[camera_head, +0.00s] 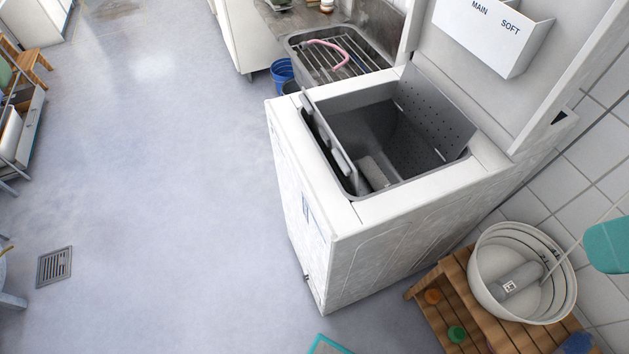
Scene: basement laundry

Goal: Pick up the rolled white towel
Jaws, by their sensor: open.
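A white top-loading washer (395,215) stands in the middle right with its lid up and its perforated drum open. A small pale grey, roughly cylindrical thing (375,172) lies low in the drum near the front side, partly in shadow. It may be the rolled towel, but I cannot tell for sure. A grey-white cylinder (518,279) with a small dark-and-white label lies tilted in a white bucket at the lower right; I cannot tell whether it is cloth. My gripper is not in view.
The white bucket (482,288) stands on a wooden slatted stand (452,283) against the tiled wall. A sink (300,45) and blue bucket (282,71) are behind.

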